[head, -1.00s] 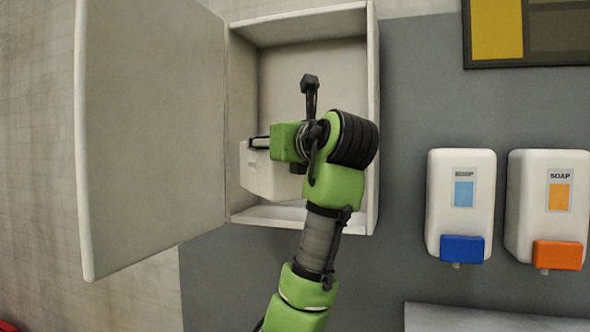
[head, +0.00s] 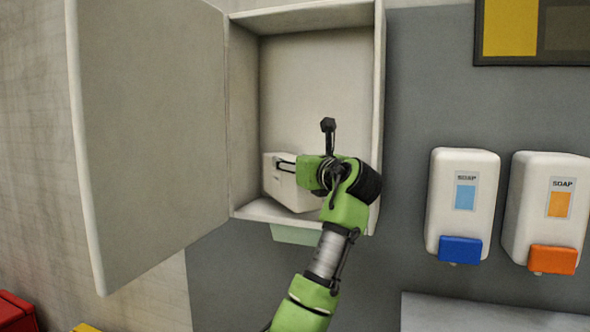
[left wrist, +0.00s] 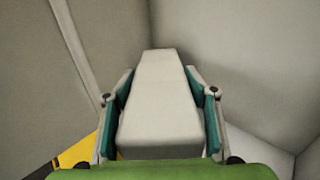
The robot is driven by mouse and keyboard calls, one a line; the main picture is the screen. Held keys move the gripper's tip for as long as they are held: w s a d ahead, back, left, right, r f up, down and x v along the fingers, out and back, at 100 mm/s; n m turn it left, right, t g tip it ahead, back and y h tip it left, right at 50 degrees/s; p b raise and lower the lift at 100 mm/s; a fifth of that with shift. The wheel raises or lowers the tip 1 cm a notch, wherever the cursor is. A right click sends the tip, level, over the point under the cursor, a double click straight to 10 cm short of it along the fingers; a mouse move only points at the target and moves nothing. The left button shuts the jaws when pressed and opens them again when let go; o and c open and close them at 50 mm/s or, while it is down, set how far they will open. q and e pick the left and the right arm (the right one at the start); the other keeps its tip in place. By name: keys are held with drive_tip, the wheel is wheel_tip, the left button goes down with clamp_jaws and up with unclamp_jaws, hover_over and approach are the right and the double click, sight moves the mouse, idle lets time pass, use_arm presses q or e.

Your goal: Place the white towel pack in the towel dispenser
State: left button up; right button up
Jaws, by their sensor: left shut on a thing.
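The towel dispenser (head: 378,110) is an open white wall cabinet, its door (head: 150,130) swung out to the left. The white towel pack (head: 287,183) is inside its lower part, tilted, near the cabinet floor; whether it touches the floor I cannot tell. My left gripper (head: 287,166) is shut on the pack, and my arm hides the pack's right part. In the left wrist view the pack (left wrist: 160,100) lies between the two teal finger pads (left wrist: 160,112), with cabinet walls around it. My right gripper is not in view.
Two soap dispensers, one with a blue lever (head: 461,249) and one with an orange lever (head: 552,259), hang to the right. A framed yellow and dark panel (head: 530,30) is above them. A red object (head: 15,312) is at the lower left. The cabinet's upper space is empty.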

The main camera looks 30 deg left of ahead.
use_arm(q)
drive_tip(key=shift+d+f+p, duration=0.1)
drive_tip(key=shift+f+p, duration=0.2)
drive_tip(key=shift+f, duration=0.25)
drive_tip(key=shift+w+f+p, duration=0.15)
drive_tip(key=shift+f+p, duration=0.4)
drive_tip(key=shift+p, duration=0.1)
drive_tip(key=shift+f, duration=0.25)
drive_tip(key=shift+f, duration=0.1)
drive_tip(key=o, duration=1.4)
drive_tip(key=shift+o, duration=0.2)
